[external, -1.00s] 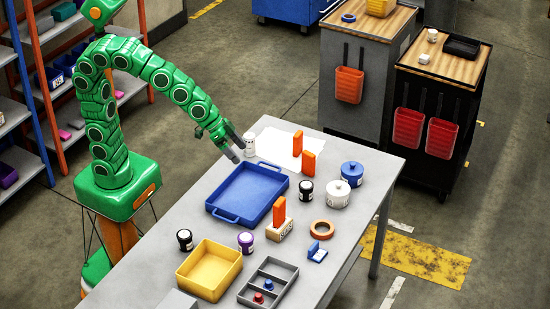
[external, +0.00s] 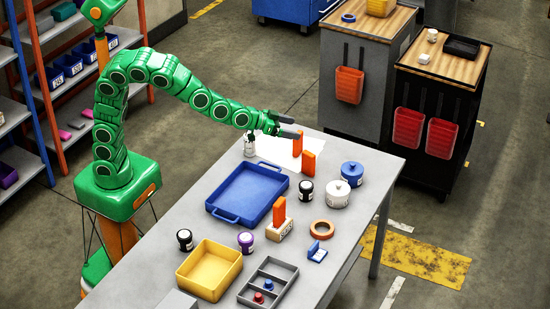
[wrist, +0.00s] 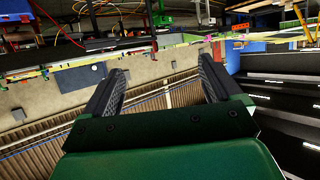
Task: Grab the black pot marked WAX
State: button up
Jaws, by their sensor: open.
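Two black pots with white labels stand upright on the grey table in the external view. One (external: 306,190) is right of the blue tray, and the other (external: 185,239) is near the yellow bin. Their labels are too small to read, so I cannot tell which says WAX. My gripper (external: 290,127) is open and empty, raised over the far end of the table, pointing right and away from both black pots. In the wrist view my gripper (wrist: 163,75) shows its two dark fingers apart with nothing between them; no pot shows there.
On the table are a blue tray (external: 214,211), yellow bin (external: 185,270), purple-labelled pot (external: 245,242), small white pot (external: 249,148), larger white pot (external: 337,195), blue pot (external: 352,173), orange upright pieces (external: 308,162), tape ring (external: 322,228) and grey divided tray (external: 248,297).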

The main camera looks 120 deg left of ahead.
send_near(301, 185)
jog(key=x, duration=0.4)
jog(key=shift+w+d+f, duration=0.15)
jog(key=shift+w+d, duration=0.05)
jog(key=shift+w, duration=0.2)
jog(key=shift+x, duration=1.25)
jog(key=shift+a+x, duration=0.2)
jog(key=shift+x, duration=2.45)
jog(key=shift+s, duration=0.2)
jog(key=c, duration=1.1)
